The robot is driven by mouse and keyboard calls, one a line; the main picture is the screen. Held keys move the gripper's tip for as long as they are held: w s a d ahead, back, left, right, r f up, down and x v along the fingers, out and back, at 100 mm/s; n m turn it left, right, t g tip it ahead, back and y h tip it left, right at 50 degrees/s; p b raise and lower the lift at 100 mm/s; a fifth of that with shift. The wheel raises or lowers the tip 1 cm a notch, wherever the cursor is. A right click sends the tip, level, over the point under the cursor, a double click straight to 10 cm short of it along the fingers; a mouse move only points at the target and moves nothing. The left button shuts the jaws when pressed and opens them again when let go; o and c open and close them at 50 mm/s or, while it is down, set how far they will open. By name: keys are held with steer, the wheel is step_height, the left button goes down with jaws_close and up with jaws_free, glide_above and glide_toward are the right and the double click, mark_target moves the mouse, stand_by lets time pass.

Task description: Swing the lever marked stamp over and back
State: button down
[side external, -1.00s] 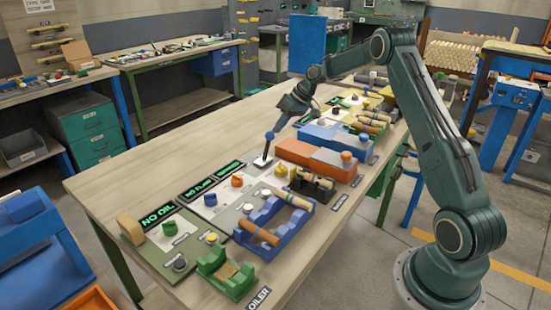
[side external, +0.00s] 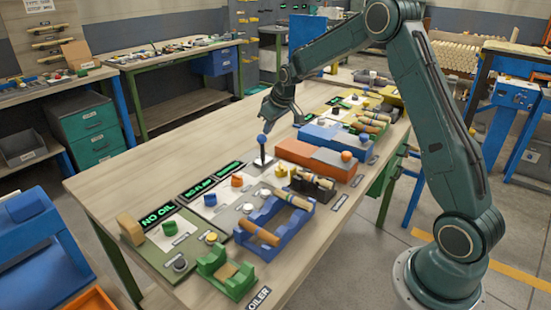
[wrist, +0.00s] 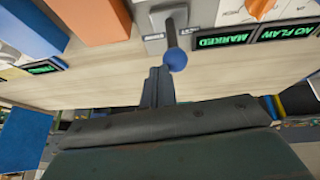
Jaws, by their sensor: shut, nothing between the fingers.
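A lever with a blue ball knob (side external: 261,139) stands about upright on its small light plate near the middle of the table in the side view. In the wrist view the blue knob (wrist: 175,59) shows just beyond my fingers, with its dark stem running to a grey base (wrist: 160,40). I cannot read the label at its base. My gripper (side external: 268,117) is shut and empty, just above and behind the knob in the side view. In the wrist view its fingers (wrist: 159,75) lie close to the knob; I cannot tell whether they touch it.
A green-lit MARKED display (wrist: 222,40) sits beside the lever. An orange-red block (side external: 315,156) and a blue block (side external: 330,135) lie to its right. A blue cradle (side external: 285,222) holding turned wood pieces stands in front. The table's left rear is bare.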

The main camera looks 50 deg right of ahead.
steer(key=shift+a+h, duration=0.8)
steer(key=shift+a, duration=0.6)
steer(key=shift+r, duration=0.75)
steer(key=shift+d+r, duration=0.15)
